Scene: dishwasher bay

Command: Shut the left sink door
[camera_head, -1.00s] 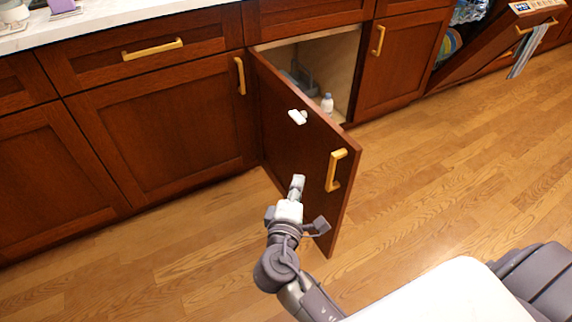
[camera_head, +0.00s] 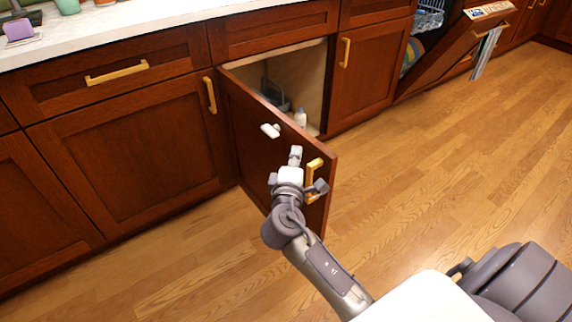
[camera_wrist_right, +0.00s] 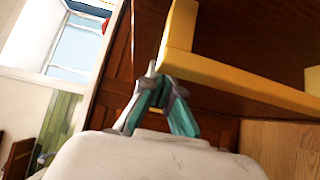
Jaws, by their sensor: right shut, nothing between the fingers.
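The left sink door (camera_head: 250,125) is dark red-brown wood and stands wide open, swung out from the cabinet. Its outer face is towards me, with a yellow bar handle (camera_head: 314,168) near the free edge. My right gripper (camera_head: 295,153) is shut and empty in front of that face, just left of the handle. In the right wrist view the fingertips (camera_wrist_right: 154,76) are close by the handle (camera_wrist_right: 250,92); I cannot tell if they touch it. My left gripper is not in view.
The open sink cabinet (camera_head: 312,70) holds a small white bottle (camera_head: 300,117) and grey piping. A small white item (camera_head: 270,130) shows against the door. A dishwasher door (camera_head: 450,50) hangs partly open at the upper right. The wood floor (camera_head: 440,170) is clear on the right.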

